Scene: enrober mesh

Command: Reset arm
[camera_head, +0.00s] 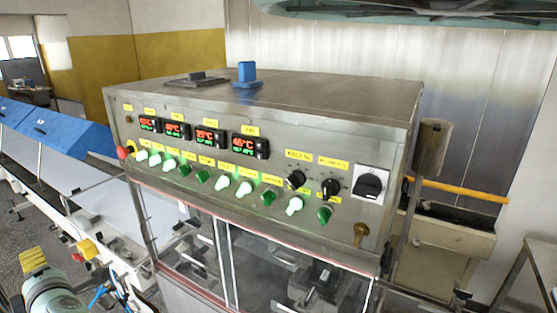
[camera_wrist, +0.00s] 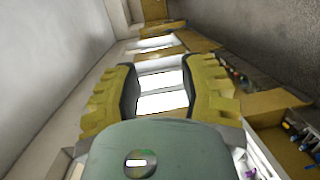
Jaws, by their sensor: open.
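My gripper's yellow fingers show in the wrist view (camera_wrist: 160,95), spread apart with nothing between them. Behind the gap are bright windows and a pale wall. In the head view, part of my arm with a yellow finger piece (camera_head: 33,260) is at the lower left corner, away from the machine. The steel enrober machine (camera_head: 330,90) fills the middle, with its control panel of red-lit displays, green switches and black knobs facing me. My gripper touches nothing that I can see.
A blue block (camera_head: 247,72) and a dark flat piece (camera_head: 195,80) rest on the machine's top. A pale conveyor (camera_head: 80,190) with a blue cover (camera_head: 60,130) runs along the left. A steel table (camera_head: 530,275) stands at the lower right. Grey floor shows at far left.

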